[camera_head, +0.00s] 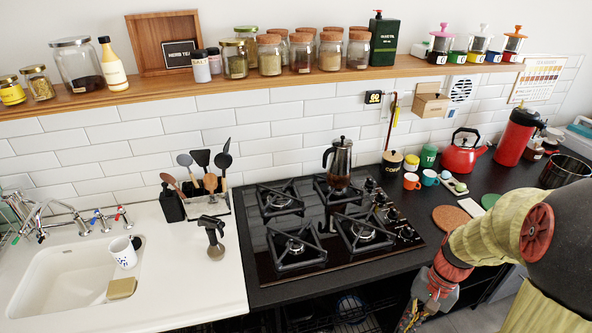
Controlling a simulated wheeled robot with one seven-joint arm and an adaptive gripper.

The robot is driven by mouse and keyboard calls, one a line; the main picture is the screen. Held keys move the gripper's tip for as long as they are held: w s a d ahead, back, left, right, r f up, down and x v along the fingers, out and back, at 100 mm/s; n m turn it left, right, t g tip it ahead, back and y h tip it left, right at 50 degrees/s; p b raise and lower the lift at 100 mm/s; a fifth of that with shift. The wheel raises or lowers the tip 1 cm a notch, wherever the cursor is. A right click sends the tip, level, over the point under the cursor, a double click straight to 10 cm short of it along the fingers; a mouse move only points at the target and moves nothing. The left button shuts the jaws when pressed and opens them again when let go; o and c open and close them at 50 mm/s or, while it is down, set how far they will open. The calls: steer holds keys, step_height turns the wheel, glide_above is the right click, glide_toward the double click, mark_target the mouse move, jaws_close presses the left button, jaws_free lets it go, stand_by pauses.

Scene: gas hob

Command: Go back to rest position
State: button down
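My arm comes in from the right edge, with yellow-green and dark links and red joints. My gripper (412,318) hangs low at the front edge of the dark counter, right of the gas hob, and is cut by the bottom of the picture. Its fingers are too small and partly out of view, so I cannot tell whether they are apart. I see no object clearly held in it. The gas hob (322,249) has several black pan supports. A steel and glass coffee pot (341,158) stands upright on the rear right burner.
A red kettle (462,154), small cups and a brown round mat (450,218) are on the counter at right. A steel pot (565,171) stands near my arm. The sink (65,277) is at left. A wooden shelf (215,82) with several jars runs along the wall.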

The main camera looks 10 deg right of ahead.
steer(key=s+a+r+n+t+h, duration=0.1)
steer(key=a+r+n+t, duration=0.2)
steer(key=a+r, duration=0.5)
steer(key=s+a+r+n+t+h+p, duration=0.1)
steer(key=a+r+n, duration=0.4)
steer(key=r, duration=1)
steer(key=s+a+t+h, duration=0.1)
steer(key=a+t, duration=0.1)
steer(key=a, duration=0.1)
steer(key=shift+r+n+t, duration=0.2)
steer(key=shift+n+t, duration=0.2)
